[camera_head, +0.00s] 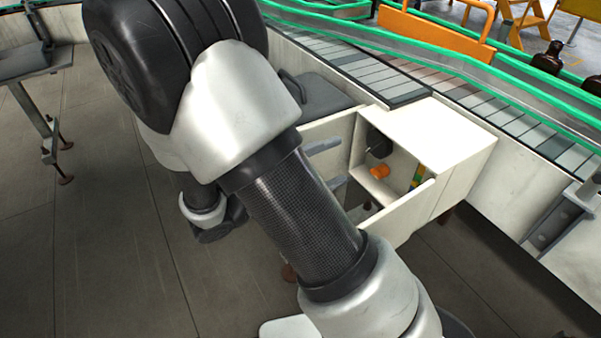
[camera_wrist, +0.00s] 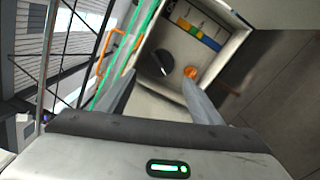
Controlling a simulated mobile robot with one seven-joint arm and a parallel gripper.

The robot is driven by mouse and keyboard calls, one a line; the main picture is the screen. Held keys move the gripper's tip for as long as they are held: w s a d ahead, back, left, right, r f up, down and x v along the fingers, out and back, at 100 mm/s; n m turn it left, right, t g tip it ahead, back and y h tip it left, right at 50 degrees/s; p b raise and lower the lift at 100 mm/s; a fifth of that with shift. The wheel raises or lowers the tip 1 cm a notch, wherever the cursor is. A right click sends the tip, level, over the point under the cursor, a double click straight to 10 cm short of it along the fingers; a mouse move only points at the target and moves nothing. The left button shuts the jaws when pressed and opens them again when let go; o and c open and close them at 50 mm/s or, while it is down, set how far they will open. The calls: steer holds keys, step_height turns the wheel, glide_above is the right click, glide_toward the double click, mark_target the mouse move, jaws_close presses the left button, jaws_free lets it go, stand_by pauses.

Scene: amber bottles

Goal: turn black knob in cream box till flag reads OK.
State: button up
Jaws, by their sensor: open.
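The cream box (camera_head: 432,132) hangs beside the conveyor, its open side facing my gripper. Inside are the black knob (camera_head: 377,146) and, close to it, an orange knob-like part (camera_head: 379,172). In the wrist view, the black knob (camera_wrist: 156,63) bears a pale pointer mark, and the orange part (camera_wrist: 191,72) is to its right. A strip of blue, yellow and green (camera_wrist: 198,34) lies above them; I cannot read any flag wording. My gripper (camera_head: 333,166) is open at the box's opening. In the wrist view, its fingers (camera_wrist: 160,77) are apart, with nothing between them, short of the knob.
The box walls (camera_wrist: 243,42) border the opening closely. The conveyor (camera_head: 375,70) with green rails runs behind the box. Dark bottles (camera_head: 549,58) stand at the upper right, near an orange barrier (camera_head: 437,37).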

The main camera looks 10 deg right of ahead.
steer(key=v, duration=0.7)
steer(key=shift+a, duration=0.15)
steer(key=shift+s+p, duration=0.1)
steer(key=shift+p, duration=0.2)
